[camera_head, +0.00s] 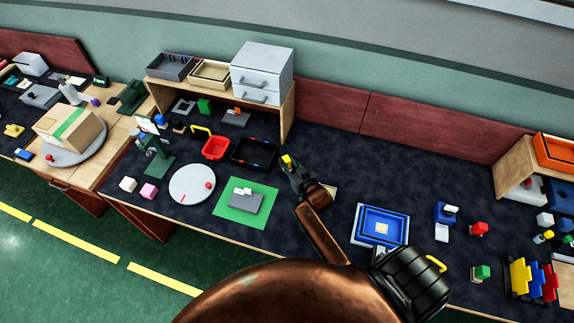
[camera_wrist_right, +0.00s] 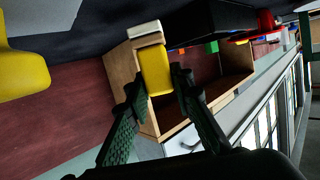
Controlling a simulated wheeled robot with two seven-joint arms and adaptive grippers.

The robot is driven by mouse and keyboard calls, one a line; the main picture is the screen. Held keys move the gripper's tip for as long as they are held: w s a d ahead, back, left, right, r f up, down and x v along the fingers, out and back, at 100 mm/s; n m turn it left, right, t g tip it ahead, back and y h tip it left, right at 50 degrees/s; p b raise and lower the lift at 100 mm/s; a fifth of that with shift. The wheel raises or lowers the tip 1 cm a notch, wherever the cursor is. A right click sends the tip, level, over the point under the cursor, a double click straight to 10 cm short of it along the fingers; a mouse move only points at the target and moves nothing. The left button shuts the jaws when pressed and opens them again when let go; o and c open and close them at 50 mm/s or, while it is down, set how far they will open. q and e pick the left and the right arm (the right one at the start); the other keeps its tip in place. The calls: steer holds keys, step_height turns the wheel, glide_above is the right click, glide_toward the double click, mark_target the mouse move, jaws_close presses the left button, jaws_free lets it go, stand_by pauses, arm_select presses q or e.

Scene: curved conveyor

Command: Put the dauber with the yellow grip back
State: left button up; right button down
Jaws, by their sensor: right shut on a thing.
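My right gripper (camera_head: 290,165) is raised over the middle of the dark worktop, beside the black tray. It is shut on the dauber with the yellow grip (camera_head: 287,160). In the right wrist view the yellow grip (camera_wrist_right: 155,70) sits between the two fingertips (camera_wrist_right: 153,84), with a pale end (camera_wrist_right: 145,30) beyond it. I cannot tell from the pictures which holder the dauber belongs to. A blue block with a white piece (camera_head: 444,212) stands on the right half of the worktop. My left gripper is not in view.
A green mat (camera_head: 228,212) with a grey block, a white turntable (camera_head: 192,192), a red bin (camera_head: 215,148) and a black tray (camera_head: 270,153) lie left of the gripper. A blue tray (camera_head: 363,238) lies right. A wooden shelf (camera_head: 287,112) stands behind. The worktop's back middle is clear.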

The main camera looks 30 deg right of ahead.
steer(key=shift+f, duration=1.15)
steer(key=shift+r, duration=0.1)
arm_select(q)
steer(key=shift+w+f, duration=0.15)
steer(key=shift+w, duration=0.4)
arm_select(e)
steer(key=shift+s+f, duration=0.1)
steer(key=shift+f, duration=0.1)
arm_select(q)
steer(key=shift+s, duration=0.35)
arm_select(e)
steer(key=c, duration=1.7)
jaws_free()
